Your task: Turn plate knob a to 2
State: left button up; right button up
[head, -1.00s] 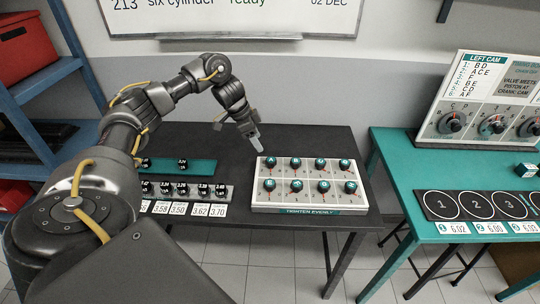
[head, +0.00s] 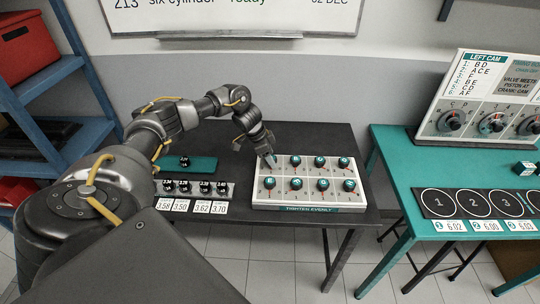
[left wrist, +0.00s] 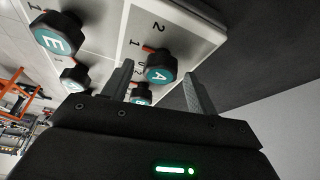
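Plate knob A (left wrist: 162,66) is a black knob with a teal cap on the white plate (head: 309,201). In the left wrist view its red pointer appears to be near the 1 mark, with the 2 mark further along. My left gripper (head: 271,160) is over the plate's back left corner and hides knob A in the head view. In the left wrist view its two fingers are apart, one on each side of knob A. I cannot tell whether they touch it. My right gripper is not in view.
Knob E (left wrist: 58,36) stands close to knob A, and several similar knobs (head: 320,162) fill the plate. A grey rack (head: 168,197) of small black pieces and a teal strip (head: 203,166) lie left on the dark table (head: 345,222). A teal table (head: 400,190) stands right.

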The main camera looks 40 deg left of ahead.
pick_arm(q)
jog(key=c, duration=0.9)
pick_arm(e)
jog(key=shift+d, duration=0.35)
